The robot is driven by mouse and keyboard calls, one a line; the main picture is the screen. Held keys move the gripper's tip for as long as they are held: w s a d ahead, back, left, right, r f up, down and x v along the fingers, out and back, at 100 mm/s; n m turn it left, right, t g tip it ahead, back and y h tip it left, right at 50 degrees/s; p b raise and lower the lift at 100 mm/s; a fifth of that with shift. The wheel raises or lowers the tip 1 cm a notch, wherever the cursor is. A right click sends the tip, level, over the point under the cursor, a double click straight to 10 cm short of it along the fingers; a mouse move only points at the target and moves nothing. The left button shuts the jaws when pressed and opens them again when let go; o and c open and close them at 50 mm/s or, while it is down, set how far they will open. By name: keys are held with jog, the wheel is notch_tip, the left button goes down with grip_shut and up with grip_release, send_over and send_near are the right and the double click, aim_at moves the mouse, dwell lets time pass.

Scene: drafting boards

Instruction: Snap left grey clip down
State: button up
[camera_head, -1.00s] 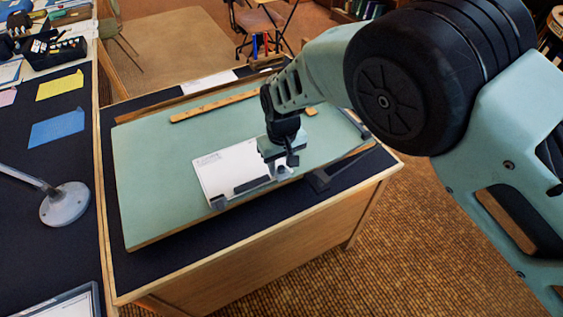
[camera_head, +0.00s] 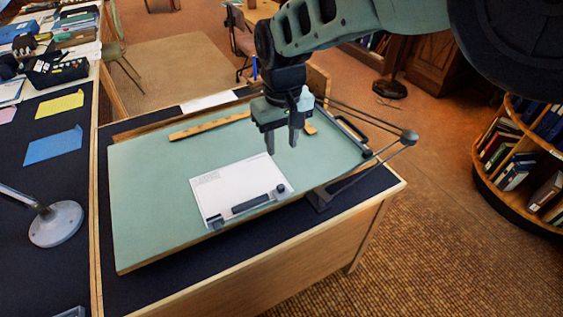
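A white sheet (camera_head: 238,184) lies near the front edge of the tilted green drafting board (camera_head: 150,200). The left grey clip (camera_head: 216,221) is at the sheet's lower left corner, small and dark; I cannot tell its lever angle. My gripper (camera_head: 282,147) hangs above the board, beyond the sheet's upper right side and clear of both clips. Its two fingers point down with a gap between them, and nothing shows in it.
A wooden ruler (camera_head: 208,125) lies along the board's upper part. A jointed arm with a round knob (camera_head: 409,138) sticks out at the board's right. A lamp base (camera_head: 56,223) stands on the left table. The board left of the sheet is clear.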

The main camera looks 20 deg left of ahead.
jog(key=shift+r, duration=1.65)
